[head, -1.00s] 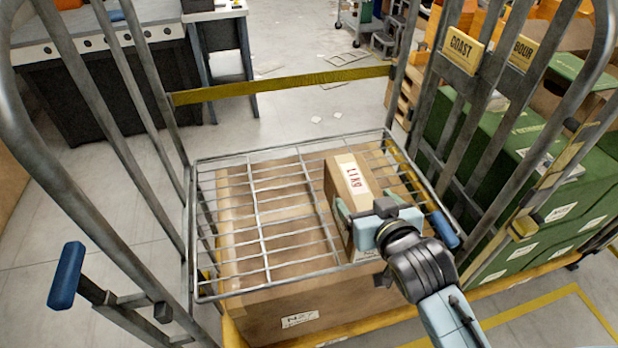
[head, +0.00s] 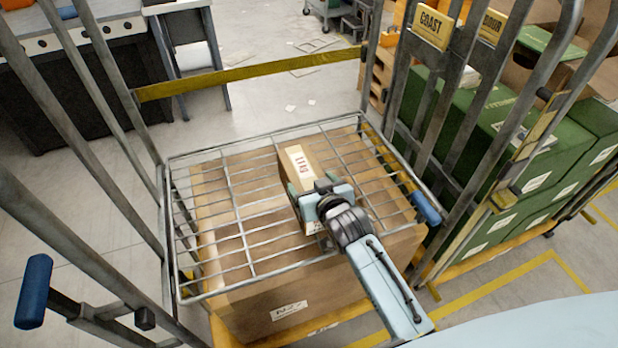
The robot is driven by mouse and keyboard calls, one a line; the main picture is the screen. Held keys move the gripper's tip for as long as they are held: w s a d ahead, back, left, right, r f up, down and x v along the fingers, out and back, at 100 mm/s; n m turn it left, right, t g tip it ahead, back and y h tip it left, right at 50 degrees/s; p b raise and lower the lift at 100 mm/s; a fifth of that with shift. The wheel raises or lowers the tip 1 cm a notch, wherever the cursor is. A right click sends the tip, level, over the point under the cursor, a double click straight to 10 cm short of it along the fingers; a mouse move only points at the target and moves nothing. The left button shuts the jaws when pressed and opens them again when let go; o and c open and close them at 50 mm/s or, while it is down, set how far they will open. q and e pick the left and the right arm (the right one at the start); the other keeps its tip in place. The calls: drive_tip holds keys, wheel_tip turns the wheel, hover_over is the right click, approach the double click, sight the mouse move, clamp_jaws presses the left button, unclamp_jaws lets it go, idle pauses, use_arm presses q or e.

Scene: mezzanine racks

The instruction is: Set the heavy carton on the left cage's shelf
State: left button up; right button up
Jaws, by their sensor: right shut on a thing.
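The heavy carton (head: 299,161) is a small brown box with a white label whose printing is hard to read. It is upright over the middle of the wire shelf (head: 247,240) in the left cage. I cannot tell whether its base touches the wires. My right gripper (head: 318,198) is shut on the carton, with pale jaws on its sides; the gripper and arm hide its near lower part. My left gripper is not in view.
A large brown carton (head: 283,308) stands beneath the wire shelf. A yellow strap (head: 250,74) crosses the cage's far side. Grey cage posts rise left and right. The cage at right holds several green boxes (head: 530,170). The shelf left of the carton is clear.

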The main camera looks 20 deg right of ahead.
drive_tip(key=shift+w+f, duration=0.1)
drive_tip(key=shift+f, duration=0.7)
drive_tip(key=shift+f+b, duration=0.6)
drive_tip(key=shift+f, duration=1.2)
drive_tip(key=o, duration=2)
drive_tip(key=shift+f, duration=0.2)
drive_tip(key=shift+s+r, duration=0.15)
drive_tip(key=shift+s, duration=0.1)
drive_tip(key=p+v, duration=0.2)
drive_tip(key=v, duration=0.9)
drive_tip(key=shift+s, duration=0.4)
